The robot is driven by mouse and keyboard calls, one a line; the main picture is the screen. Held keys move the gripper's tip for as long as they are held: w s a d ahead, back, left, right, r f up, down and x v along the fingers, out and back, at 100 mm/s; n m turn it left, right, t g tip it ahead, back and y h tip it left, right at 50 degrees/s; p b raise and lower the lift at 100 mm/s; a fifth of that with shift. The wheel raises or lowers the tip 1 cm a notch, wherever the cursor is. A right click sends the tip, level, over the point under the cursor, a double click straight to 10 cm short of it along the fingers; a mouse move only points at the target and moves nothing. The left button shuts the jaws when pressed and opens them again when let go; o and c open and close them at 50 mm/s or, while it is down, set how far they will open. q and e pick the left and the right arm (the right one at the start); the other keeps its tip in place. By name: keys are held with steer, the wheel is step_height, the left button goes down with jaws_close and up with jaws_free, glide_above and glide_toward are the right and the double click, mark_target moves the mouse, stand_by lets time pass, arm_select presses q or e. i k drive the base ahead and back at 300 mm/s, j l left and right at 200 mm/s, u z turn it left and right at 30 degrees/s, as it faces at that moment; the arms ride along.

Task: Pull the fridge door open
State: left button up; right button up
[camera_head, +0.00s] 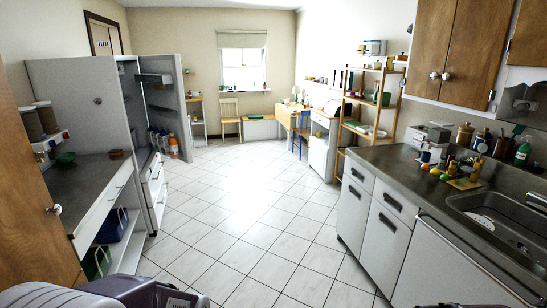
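The fridge (82,92) stands along the left wall, its grey side panel facing me beyond the counter. Its door (184,95) stands open, swung out into the room at the fridge's far side. Dark door shelves and a rack with several bottles (160,138) show on or near the door's inner face. White drawer fronts (156,190) show low at the fridge's front. The fridge's interior is mostly hidden by its side panel. Neither gripper can be made out; only purple-grey parts of my own body show at the bottom left.
A left counter (85,188) with canisters and open lower shelves stands before the fridge. Right are white cabinets (376,215), a sink (500,222) and a wooden shelf rack (372,105). The tiled floor (240,205) between is clear. Chairs and a desk stand farther back.

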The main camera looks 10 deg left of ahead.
mark_target(166, 111)
steer(key=i+l, duration=0.1)
steer(key=i, duration=2.75)
steer(key=i+u, duration=0.45)
steer(key=i+l+u, duration=0.3)
steer(key=i+u, duration=0.15)
steer(key=i+l+u, duration=1)
steer(key=l+u, duration=0.3)
steer(key=l, duration=0.15)
